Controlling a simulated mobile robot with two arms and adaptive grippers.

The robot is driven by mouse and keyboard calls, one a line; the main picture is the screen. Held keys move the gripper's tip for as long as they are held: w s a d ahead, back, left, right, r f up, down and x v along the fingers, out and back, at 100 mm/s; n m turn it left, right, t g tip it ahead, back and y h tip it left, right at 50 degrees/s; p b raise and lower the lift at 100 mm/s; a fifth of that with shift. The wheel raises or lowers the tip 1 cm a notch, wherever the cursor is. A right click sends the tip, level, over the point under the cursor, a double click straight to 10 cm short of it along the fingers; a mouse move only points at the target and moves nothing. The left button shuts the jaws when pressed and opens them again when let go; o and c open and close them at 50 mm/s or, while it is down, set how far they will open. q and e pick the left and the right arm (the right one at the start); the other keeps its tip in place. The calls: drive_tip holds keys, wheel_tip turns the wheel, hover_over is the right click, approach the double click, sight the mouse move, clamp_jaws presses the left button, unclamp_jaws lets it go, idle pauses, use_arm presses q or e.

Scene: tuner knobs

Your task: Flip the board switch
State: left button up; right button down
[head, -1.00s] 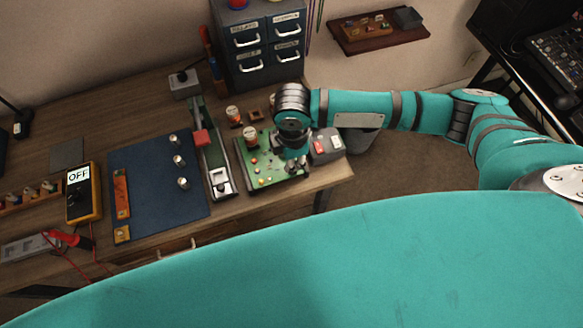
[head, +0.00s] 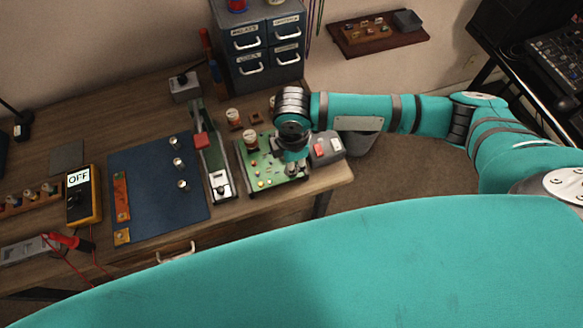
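The green circuit board (head: 256,182) lies near the front right of the bench, with small coloured parts and a white-capped round part on it. My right gripper (head: 292,170) points down over the board's right half, with its dark fingers low over or at the board. I cannot tell whether the fingers are apart or closed, or whether they touch anything. The board switch cannot be made out; the wrist and fingers cover that part of the board. My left gripper is not in view.
A grey box with red and white buttons (head: 328,147) stands close right of the board. A slider unit with a red knob (head: 201,139) stands to its left. A blue mat (head: 150,205), a yellow meter reading OFF (head: 82,195) and a drawer cabinet (head: 268,75) are farther off.

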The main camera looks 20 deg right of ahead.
drive_tip(key=shift+f+b, duration=0.55)
drive_tip(key=shift+f, duration=0.8)
idle(0.8)
drive_tip(key=shift+r, duration=0.1)
wheel_tip(320, 180, up, 7)
drive_tip(key=p, duration=0.8)
idle(0.5)
